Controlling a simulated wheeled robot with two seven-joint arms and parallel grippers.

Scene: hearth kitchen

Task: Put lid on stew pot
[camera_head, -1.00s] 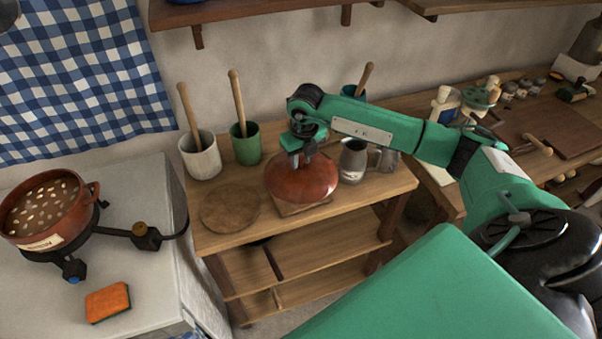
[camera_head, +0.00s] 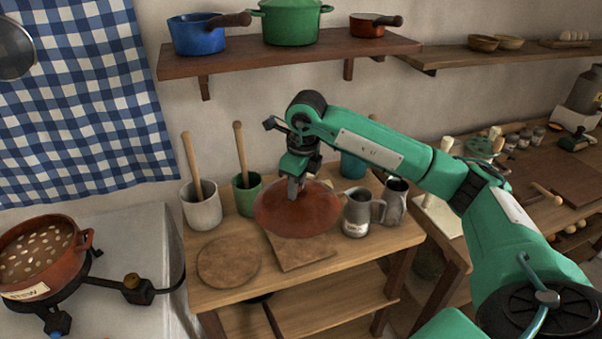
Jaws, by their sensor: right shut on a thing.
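The stew pot (camera_head: 38,262) is a red-brown pot with a label, standing open on a black burner at the far left, with pale pieces showing in its stew. The red-brown lid (camera_head: 298,212) hangs above the small wooden table, in front of the cups. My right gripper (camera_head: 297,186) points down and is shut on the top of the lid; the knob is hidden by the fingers. My left gripper is not in view.
A round board (camera_head: 228,262) and a square board (camera_head: 300,252) lie on the table. A white crock (camera_head: 202,208), a green crock (camera_head: 247,196) and metal mugs (camera_head: 357,214) stand behind or beside the lid. A shelf (camera_head: 290,55) with pots hangs above.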

